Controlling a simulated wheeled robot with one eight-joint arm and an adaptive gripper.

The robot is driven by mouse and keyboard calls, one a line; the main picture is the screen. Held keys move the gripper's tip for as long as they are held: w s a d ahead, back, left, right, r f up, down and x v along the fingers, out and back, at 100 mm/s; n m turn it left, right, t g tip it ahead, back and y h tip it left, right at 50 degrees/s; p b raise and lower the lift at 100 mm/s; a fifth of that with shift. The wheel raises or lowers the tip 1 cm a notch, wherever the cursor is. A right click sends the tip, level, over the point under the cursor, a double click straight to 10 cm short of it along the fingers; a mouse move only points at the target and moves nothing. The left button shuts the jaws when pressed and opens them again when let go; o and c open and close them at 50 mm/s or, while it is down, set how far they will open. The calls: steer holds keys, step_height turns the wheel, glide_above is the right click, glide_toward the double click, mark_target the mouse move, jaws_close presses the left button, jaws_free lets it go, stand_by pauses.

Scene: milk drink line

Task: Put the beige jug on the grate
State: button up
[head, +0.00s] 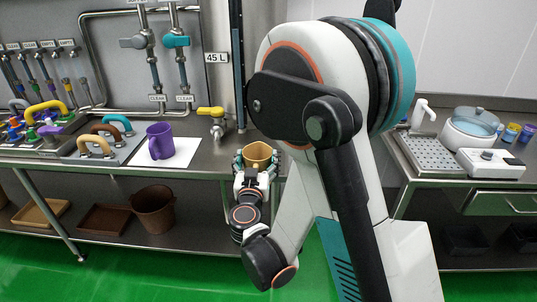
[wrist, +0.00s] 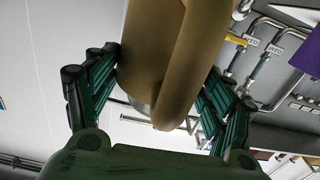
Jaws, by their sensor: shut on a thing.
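The beige jug (head: 258,154), tan in colour, is in my gripper (head: 256,168) at the front edge of the left counter. The jug's open top faces up and it looks upright. In the wrist view the jug (wrist: 150,50) and its curved handle (wrist: 190,70) lie between the green fingers of my gripper (wrist: 160,90), which are shut around it. A metal grate (head: 431,155) is set in the right counter below a white tap, well to the right of the jug. My arm stands between them in the head view.
A purple jug (head: 160,142) stands on a white sheet on the left counter. A yellow-handled tap (head: 213,122) is left of my gripper. A white appliance with a blue lid (head: 473,124) and several small jars are right of the grate. The grate's top looks clear.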

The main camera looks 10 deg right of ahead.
mark_target(259, 145)
steer(key=p+x, duration=0.1)
steer(key=x, duration=0.1)
steer(key=p+x, duration=0.2)
steer(key=shift+w+d+r, duration=0.15)
steer(key=shift+w+r, duration=0.05)
steer(key=shift+r, duration=0.05)
steer(key=w+d+f+b, duration=0.2)
steer(key=w, duration=0.4)
steer(key=w+d+f+b, duration=0.2)
steer(key=w+b, duration=0.1)
steer(key=w, duration=0.3)
steer(key=shift+w, duration=0.25)
steer(key=o, duration=1.4)
steer(key=shift+f, duration=0.1)
steer(key=shift+o, duration=0.2)
